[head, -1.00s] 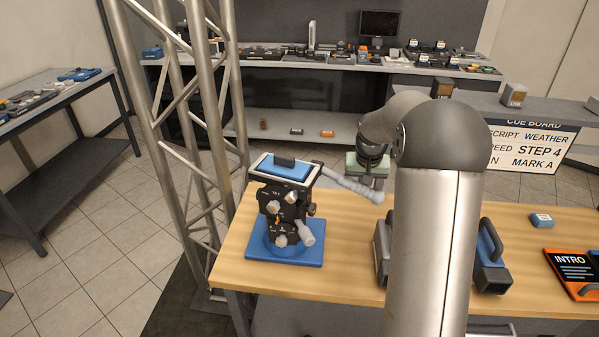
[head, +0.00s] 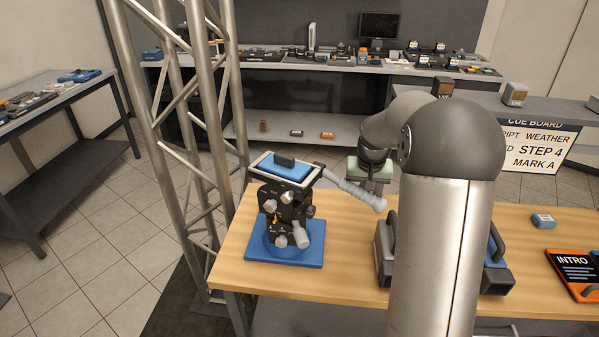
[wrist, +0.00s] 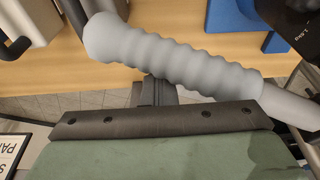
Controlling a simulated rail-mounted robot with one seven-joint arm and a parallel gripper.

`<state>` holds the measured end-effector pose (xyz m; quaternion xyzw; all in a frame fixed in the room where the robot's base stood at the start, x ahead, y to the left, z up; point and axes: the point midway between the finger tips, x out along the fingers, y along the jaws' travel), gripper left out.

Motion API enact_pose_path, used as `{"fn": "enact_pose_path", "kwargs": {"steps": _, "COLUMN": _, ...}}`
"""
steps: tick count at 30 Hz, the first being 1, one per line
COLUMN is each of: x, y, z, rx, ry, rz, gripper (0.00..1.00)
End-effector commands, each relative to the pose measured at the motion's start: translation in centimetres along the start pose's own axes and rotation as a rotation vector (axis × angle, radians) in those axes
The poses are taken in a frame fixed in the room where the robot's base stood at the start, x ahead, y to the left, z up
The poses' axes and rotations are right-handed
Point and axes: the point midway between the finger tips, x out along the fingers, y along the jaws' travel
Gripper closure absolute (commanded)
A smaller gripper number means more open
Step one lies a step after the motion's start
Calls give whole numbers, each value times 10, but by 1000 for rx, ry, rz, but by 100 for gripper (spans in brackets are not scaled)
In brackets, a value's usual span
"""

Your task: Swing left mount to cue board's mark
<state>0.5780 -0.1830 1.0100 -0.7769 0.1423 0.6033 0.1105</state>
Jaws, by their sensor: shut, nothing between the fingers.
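The left mount (head: 285,205) is a black swivel head with a blue top plate, standing on a blue square base at the table's left end. Its grey ribbed handle (head: 355,190) points right and toward the front; the handle also crosses the upper wrist view (wrist: 180,62). My gripper (wrist: 154,90) is shut and empty, right beside the handle's ribbed grip; whether they touch I cannot tell. In the head view its fingertips are hidden by the handle and my arm. The cue board (head: 535,147) at the right reads "STEP 4" and "MARK A", its left part hidden by my arm.
A second blue-and-grey unit (head: 385,245) stands mid-table, mostly behind my arm. A metal truss (head: 190,130) rises close to the mount's left.

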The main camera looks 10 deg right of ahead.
Motion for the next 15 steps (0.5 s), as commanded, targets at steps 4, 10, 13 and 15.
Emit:
{"fn": "enact_pose_path", "kwargs": {"steps": 4, "x": 0, "y": -1, "z": 0, "rx": -1, "ry": -1, "rz": -1, "gripper": 100}}
{"fn": "enact_pose_path", "kwargs": {"steps": 10, "x": 0, "y": -1, "z": 2, "rx": -1, "ry": -1, "rz": -1, "gripper": 100}}
{"fn": "enact_pose_path", "kwargs": {"steps": 13, "x": 0, "y": -1, "z": 5, "rx": -1, "ry": -1, "rz": -1, "gripper": 100}}
{"fn": "enact_pose_path", "kwargs": {"steps": 15, "x": -1, "y": -1, "z": 7, "rx": -1, "ry": -2, "rz": -1, "gripper": 100}}
